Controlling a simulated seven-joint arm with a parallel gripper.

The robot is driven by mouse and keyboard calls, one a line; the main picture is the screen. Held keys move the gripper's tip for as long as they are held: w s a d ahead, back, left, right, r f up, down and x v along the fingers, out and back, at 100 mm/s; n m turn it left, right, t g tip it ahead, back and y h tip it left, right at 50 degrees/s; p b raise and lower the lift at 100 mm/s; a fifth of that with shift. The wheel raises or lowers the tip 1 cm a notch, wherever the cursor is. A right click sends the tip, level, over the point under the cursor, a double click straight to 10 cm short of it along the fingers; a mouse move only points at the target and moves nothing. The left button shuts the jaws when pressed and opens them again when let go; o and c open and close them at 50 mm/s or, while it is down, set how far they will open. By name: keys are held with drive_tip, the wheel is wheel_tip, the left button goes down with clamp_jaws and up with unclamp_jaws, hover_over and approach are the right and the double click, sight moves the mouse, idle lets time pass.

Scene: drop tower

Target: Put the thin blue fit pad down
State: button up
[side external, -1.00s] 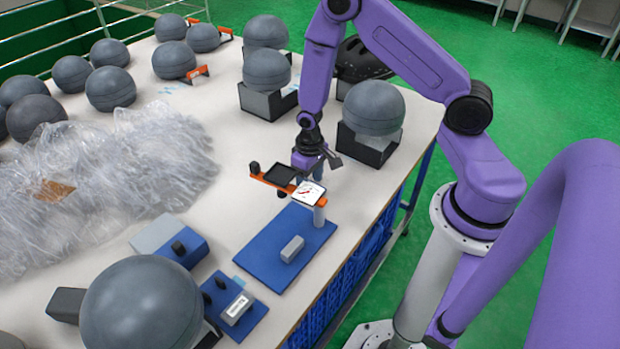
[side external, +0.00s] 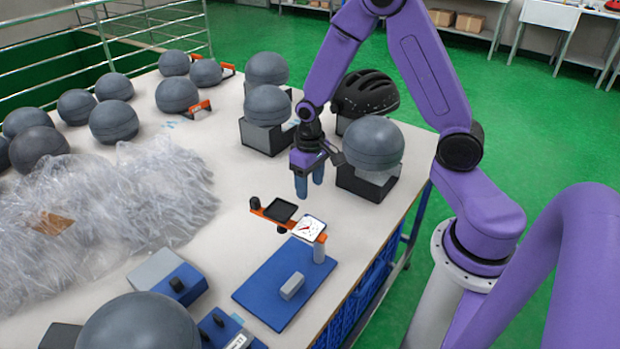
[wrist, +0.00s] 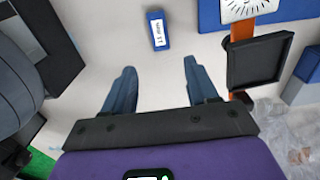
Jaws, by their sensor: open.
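A small blue block with a white printed label (wrist: 158,30), which looks like the thin blue fit pad, lies flat on the pale table in the wrist view. My gripper (side external: 309,184) has two blue fingers spread apart with nothing between them. In the wrist view the gripper (wrist: 152,88) is open, and the labelled block lies ahead of the gap between its fingertips, apart from both. In the side view I cannot make out this block. There the fingers hang above the table, just behind the orange gauge arm (side external: 270,218).
The gauge has a white dial (side external: 309,228) and black tray (side external: 279,209), by a blue base plate (side external: 262,292). A grey ball (side external: 373,143) on a black stand (side external: 366,183) is close right of my gripper. A black helmet (side external: 366,93) and crumpled clear plastic (side external: 110,215) are also on the table.

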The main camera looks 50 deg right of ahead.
drive_tip(key=s+a+r+n, duration=0.6)
drive_tip(key=s+a+r, duration=0.3)
drive_tip(key=s+r, duration=0.15)
drive_tip(key=s+r+n, duration=0.4)
drive_tip(key=s+n, duration=0.2)
drive_tip(key=s, duration=0.5)
drive_tip(key=shift+s+d, duration=0.2)
drive_tip(key=shift+s, duration=0.2)
drive_tip(key=shift+o, duration=0.5)
drive_tip(key=shift+s+d+r+n, duration=0.15)
drive_tip(key=shift+s+n, duration=0.15)
drive_tip(key=shift+s, duration=0.2)
